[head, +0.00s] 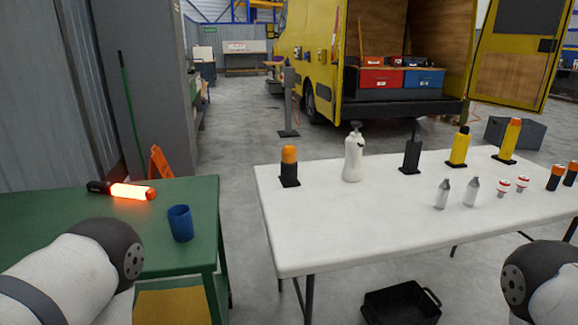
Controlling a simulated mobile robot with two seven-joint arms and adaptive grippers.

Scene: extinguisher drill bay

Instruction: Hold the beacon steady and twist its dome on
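Which thing is the beacon is not clear. A black cylinder with an orange dome-shaped top (289,166) stands upright on a dark square base near the white table's left end. Two smaller black cylinders with orange tops, one (555,178) beside the other (571,174), stand at the right edge. A yellow cylinder with a black top (458,149) and a yellow one with an orange top (510,141) stand at the back right, on dark bases. No separate loose dome is recognisable. My arms show at the lower left and lower right; neither gripper is in view.
The white table (330,236) also bears a white spray bottle (353,157), a dark upright device (411,156), two small grey bottles and two red-and-white pieces. A glowing baton (130,191) and a blue cup (180,223) are on the green table (195,193). A black crate (400,303) sits below.

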